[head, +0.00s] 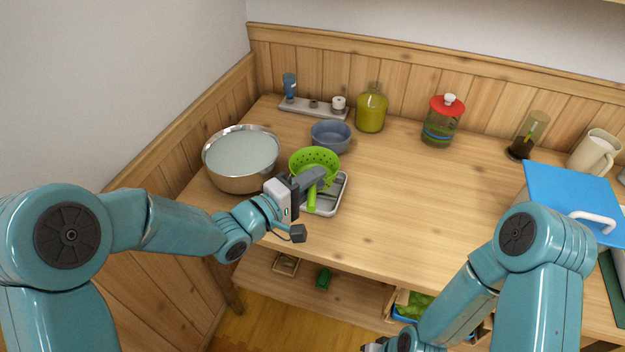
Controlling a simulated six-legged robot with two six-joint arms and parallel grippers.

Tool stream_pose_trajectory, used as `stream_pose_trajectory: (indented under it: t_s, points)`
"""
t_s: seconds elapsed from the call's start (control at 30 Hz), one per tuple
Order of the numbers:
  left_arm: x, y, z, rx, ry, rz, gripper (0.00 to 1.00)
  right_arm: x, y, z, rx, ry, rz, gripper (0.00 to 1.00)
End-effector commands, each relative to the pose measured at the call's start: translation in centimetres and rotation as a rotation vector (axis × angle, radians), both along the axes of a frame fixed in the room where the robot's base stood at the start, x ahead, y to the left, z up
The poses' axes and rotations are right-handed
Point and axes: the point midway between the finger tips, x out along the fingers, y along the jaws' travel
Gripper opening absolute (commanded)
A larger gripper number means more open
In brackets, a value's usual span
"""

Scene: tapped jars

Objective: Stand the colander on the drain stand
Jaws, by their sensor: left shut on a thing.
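The bright green colander (314,157) is at the middle left of the table, with its handle (311,198) pointing toward me. My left gripper (314,178) is shut on the colander near where the handle meets the bowl. The pale grey drain stand (335,203) is a low tray under and beside the colander. The gripper and colander hide much of it, and I cannot tell whether the colander touches it. Only a bit of my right gripper (371,347) shows at the bottom edge, and its jaws cannot be made out.
A large metal basin (241,172) stands left of the colander, and a blue-grey bowl (331,136) is just behind. Behind are a green jug (371,110) and a red-lidded jar (441,122). A blue-lidded box (571,198) stands right. The table's middle is clear.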

Motion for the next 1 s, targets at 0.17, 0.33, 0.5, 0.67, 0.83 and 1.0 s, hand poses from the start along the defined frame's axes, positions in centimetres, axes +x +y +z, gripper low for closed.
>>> stream_pose_trajectory:
  t_s: [0.17, 0.33, 0.5, 0.67, 0.83, 1.0]
  points:
    - [0.02, 0.01, -0.19, -0.001, -0.002, 0.000, 0.00, 0.01, 0.00, -0.23, 0.000, 0.000, 0.000, 0.43]
    - [0.02, 0.01, -0.39, -0.001, -0.002, 0.000, 0.00, 0.00, 0.00, -0.41, 0.000, 0.000, 0.000, 0.43]
    - [0.03, 0.00, -0.60, -0.001, -0.002, 0.000, 0.00, 0.00, 0.00, -0.56, 0.000, 0.000, 0.000, 0.43]
    - [0.03, 0.00, -0.61, -0.001, -0.002, 0.000, 0.00, 0.00, 0.00, -0.57, 0.000, 0.000, 0.000, 0.43]
    - [0.02, 0.01, -0.62, -0.001, -0.002, 0.000, 0.39, 0.00, 0.00, -0.57, 0.000, 0.000, 0.000, 0.43]
    - [0.01, 0.01, -0.65, 0.000, -0.001, 0.000, 0.53, 0.00, 0.00, -0.57, 0.000, 0.000, 0.000, 0.43]
